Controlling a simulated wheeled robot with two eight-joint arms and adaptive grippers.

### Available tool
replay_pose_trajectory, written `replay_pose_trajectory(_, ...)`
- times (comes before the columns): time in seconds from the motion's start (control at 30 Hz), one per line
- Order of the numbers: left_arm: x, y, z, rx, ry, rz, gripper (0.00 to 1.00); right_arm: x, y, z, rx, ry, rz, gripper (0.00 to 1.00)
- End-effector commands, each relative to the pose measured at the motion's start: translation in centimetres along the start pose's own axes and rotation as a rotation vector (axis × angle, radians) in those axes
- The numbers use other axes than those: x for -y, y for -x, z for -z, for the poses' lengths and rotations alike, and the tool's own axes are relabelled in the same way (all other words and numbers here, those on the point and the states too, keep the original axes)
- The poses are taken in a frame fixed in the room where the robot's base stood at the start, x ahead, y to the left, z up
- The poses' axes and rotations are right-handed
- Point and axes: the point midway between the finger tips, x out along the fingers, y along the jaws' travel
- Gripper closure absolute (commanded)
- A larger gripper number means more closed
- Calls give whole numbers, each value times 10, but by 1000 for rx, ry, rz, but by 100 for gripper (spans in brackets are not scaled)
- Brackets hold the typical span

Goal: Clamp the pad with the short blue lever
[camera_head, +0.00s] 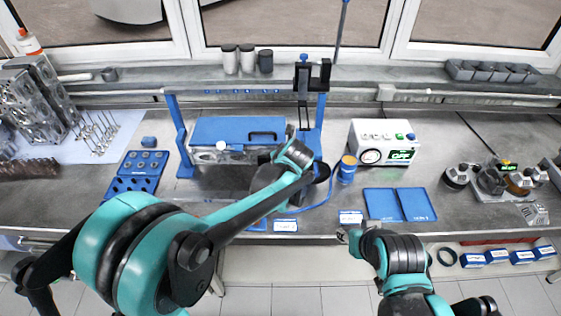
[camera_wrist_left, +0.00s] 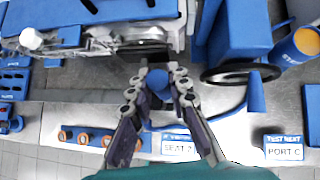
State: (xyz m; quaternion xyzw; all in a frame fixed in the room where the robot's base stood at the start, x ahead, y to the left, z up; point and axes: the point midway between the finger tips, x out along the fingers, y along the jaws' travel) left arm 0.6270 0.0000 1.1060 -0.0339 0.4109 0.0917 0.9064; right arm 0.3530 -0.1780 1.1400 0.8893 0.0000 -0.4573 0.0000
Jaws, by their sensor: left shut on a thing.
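In the left wrist view, a blue knob (camera_wrist_left: 158,82), apparently the end of the short blue lever, sits between the fingertips of my left gripper (camera_wrist_left: 160,78). The fingers are closed on it from both sides. The knob is beside the near edge of the grey metal part (camera_wrist_left: 128,42) in the blue fixture. A dark piece lies just beyond the fingertips; I cannot tell whether it is the pad. In the head view, my left arm hides the lever and pad. My right gripper (camera_head: 343,236) is at the table's front edge, away from the fixture; its jaws are unclear.
A blue fixture (camera_head: 237,128) with a black handle stands under a blue frame. To its right are a blue cup (camera_head: 347,170), a white tester (camera_head: 383,141) reading OFF and two blue plates (camera_head: 398,204). A blue tray (camera_head: 138,172) is at left. Labels line the front edge.

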Motion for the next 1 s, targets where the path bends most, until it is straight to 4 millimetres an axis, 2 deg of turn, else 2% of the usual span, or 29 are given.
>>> replay_pose_trajectory(0.1, 2, -6, -9, -68, -8, -10, 100, 0, 6, 4, 0, 0, 0, 60)
replay_pose_trajectory(0.4, 4, -16, -14, -175, -25, -25, 100, 0, 10, 7, 0, 0, 0, 60)
replay_pose_trajectory(0.93, 4, -18, -14, -198, -28, -29, 100, 0, 10, 7, 0, 0, 0, 60)
replay_pose_trajectory(0.97, 4, -18, -14, -198, -28, -29, 78, 0, 10, 7, 0, 0, 0, 60)
replay_pose_trajectory(1.0, 4, -18, -14, -197, -28, -29, 67, 0, 10, 8, 0, 0, 0, 60)
